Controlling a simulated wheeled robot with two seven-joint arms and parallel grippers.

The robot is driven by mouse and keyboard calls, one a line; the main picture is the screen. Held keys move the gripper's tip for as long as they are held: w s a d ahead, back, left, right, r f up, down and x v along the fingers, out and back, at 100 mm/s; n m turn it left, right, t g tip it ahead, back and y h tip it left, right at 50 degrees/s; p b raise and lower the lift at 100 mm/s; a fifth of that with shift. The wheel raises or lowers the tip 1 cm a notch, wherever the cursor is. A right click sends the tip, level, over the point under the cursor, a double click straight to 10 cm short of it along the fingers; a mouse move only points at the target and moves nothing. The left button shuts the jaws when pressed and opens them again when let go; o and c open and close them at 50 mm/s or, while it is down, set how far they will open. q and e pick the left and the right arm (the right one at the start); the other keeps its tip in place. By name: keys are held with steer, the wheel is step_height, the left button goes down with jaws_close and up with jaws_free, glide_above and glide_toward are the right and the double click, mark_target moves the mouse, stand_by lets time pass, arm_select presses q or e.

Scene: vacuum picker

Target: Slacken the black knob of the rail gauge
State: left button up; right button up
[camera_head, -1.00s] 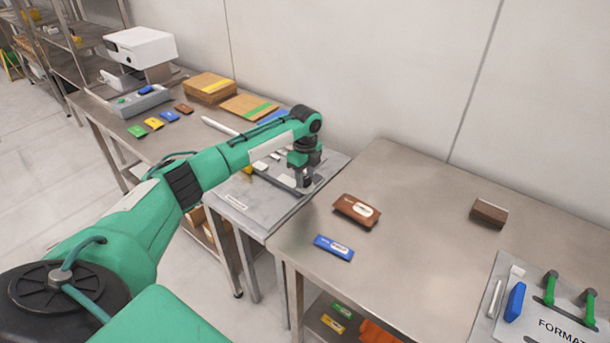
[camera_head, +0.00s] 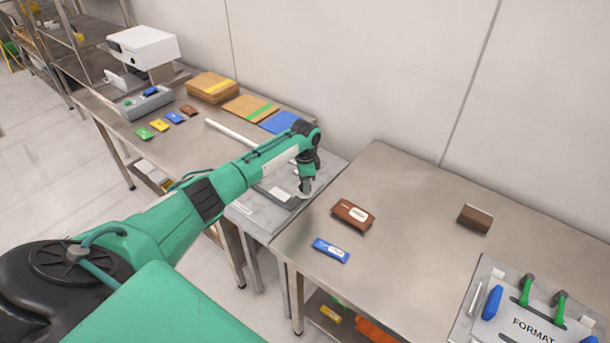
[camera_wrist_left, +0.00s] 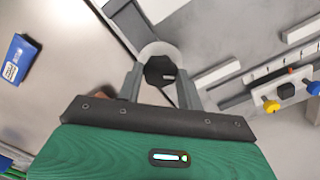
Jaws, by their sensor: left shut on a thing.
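A black, many-sided knob (camera_wrist_left: 160,71) with a small light mark lies between the fingertips in the left wrist view, over a pale round disc (camera_wrist_left: 152,50). My left gripper (camera_wrist_left: 160,78) is shut on it, one finger at each side. The knob itself is hidden there. Rails and a scale strip (camera_wrist_left: 268,68) run to the right in the wrist view. My right gripper is not in view.
A small block with yellow (camera_wrist_left: 270,105), black (camera_wrist_left: 286,90) and blue (camera_wrist_left: 313,88) knobs stands to the right in the wrist view. A brown packet (camera_head: 353,214) and a blue packet (camera_head: 331,250) lie on the right table (camera_head: 400,230). Its middle is clear.

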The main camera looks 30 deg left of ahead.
arm_select(q)
steer(key=n+p, duration=0.1)
steer(key=n, duration=0.1)
steer(key=n+p, duration=0.1)
steer(key=shift+r+n+p, duration=0.2)
steer(key=shift+n+p, duration=0.2)
steer(key=n+p, duration=0.2)
steer(key=n, duration=0.1)
steer(key=shift+d+n, duration=0.1)
steer(key=shift+n, duration=0.2)
steer(key=n+p, duration=0.2)
steer(key=n, duration=0.1)
steer(key=shift+n, duration=0.3)
steer(key=shift+f+n+p, duration=0.1)
steer(key=shift+n+p, duration=0.85)
steer(key=shift+n, duration=0.85)
steer(key=o, duration=1)
step_height(320, 180, up, 14)
steer(key=b, duration=0.2)
steer(key=shift+f, duration=0.15)
